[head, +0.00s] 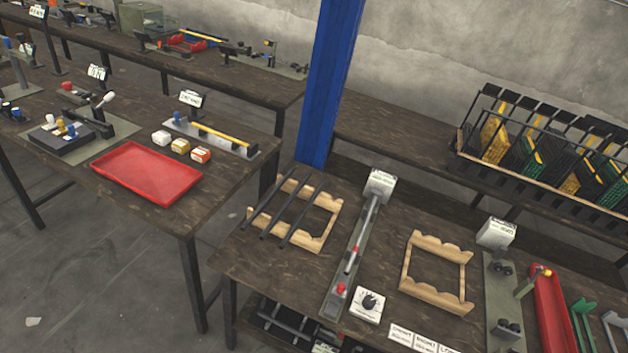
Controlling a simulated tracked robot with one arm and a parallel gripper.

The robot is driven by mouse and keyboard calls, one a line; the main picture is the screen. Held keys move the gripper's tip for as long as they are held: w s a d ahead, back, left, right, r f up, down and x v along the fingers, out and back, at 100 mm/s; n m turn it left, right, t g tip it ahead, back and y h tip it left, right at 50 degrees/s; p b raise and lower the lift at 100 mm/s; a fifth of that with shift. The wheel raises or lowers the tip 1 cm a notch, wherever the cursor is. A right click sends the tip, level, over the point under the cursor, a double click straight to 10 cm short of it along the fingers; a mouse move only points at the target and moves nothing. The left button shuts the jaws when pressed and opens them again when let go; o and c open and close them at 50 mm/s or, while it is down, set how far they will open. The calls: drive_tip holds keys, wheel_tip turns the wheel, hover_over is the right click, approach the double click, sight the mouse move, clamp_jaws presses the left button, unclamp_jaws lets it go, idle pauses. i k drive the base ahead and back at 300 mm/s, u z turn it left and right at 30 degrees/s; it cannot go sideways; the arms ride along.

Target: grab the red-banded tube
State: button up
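Three dark tubes lie side by side across a left wooden rack (322,205) on the near table; one is the middle tube (287,212). No red band can be made out on any of them at this size. Right of this rack, a long fixture (333,303) carries a slim grey bar (366,222) with a small reddish mark low on it and a red knob (341,289) below. I cannot tell whether this bar is a tube. The right wooden rack (437,297) is empty. My gripper is not in view.
A blue post (331,80) rises behind the near table (240,262). A red tray (147,172) lies on the left table. A white dial box (367,303) stands between the racks. A long red tray (553,310) is at right. More dark rods lie below the near table.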

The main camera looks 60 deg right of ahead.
sight(349, 265)
drive_tip(key=z, duration=0.4)
drive_tip(key=i, duration=1.45)
drive_tip(key=z, duration=0.9)
